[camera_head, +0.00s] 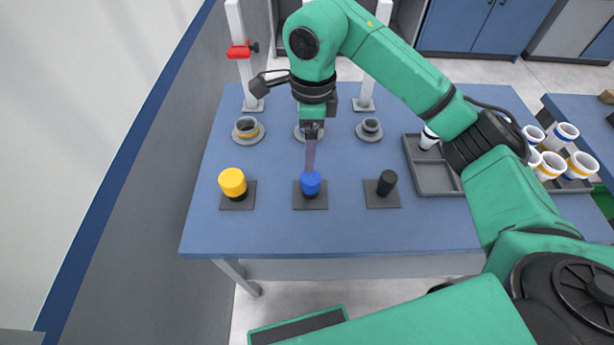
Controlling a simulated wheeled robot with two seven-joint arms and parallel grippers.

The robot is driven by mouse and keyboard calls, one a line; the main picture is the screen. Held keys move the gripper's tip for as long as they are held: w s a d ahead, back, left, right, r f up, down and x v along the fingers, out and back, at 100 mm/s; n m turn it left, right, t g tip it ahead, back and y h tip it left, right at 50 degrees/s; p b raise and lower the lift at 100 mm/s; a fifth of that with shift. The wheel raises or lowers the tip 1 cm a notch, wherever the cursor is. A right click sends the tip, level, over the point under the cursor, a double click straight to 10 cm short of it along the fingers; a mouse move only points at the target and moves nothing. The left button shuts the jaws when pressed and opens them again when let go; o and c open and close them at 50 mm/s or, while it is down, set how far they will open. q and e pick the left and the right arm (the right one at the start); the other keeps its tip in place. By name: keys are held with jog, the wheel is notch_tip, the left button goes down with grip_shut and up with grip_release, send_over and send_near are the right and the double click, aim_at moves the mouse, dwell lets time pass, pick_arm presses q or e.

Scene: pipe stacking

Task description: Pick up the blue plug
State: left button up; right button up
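The blue plug (310,186) stands upright on a dark square base (321,205) near the front middle of the table. My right arm comes in from the right, and its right gripper (310,168) points down directly over the plug. The fingers show edge-on as one thin strip whose lower end meets the top of the plug. I cannot tell whether they are apart, closed on it or only touching. My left gripper is not in view.
A yellow plug (233,183) and a black plug (386,183) stand on bases either side. Behind are round cup-like fittings (247,130) (370,129), one partly hidden. A grey tray (434,180) and white pipe pieces (549,166) are right. The table's (270,235) front strip is clear.

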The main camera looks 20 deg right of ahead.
jog(key=f+p, duration=0.1)
jog(key=f, duration=0.3)
jog(key=f+p, duration=0.2)
jog(key=f, duration=0.3)
jog(key=f+p, duration=0.1)
jog(key=f, duration=0.3)
jog(key=shift+s+d+f, duration=0.15)
jog(key=shift+s+f, duration=0.1)
jog(key=shift+s, duration=0.1)
jog(key=shift+f, duration=0.3)
grip_shut()
jog(key=shift+w+r, duration=0.1)
jog(key=shift+r, duration=0.05)
notch_tip(320, 180, up, 13)
jog(key=b, duration=0.2)
jog(key=shift+b, duration=0.35)
notch_tip(320, 180, up, 7)
send_over(310, 184)
jog(key=w, duration=0.2)
jog(key=shift+s+d+p, duration=0.15)
jog(key=shift+d+p, duration=0.15)
jog(key=shift+p, duration=0.15)
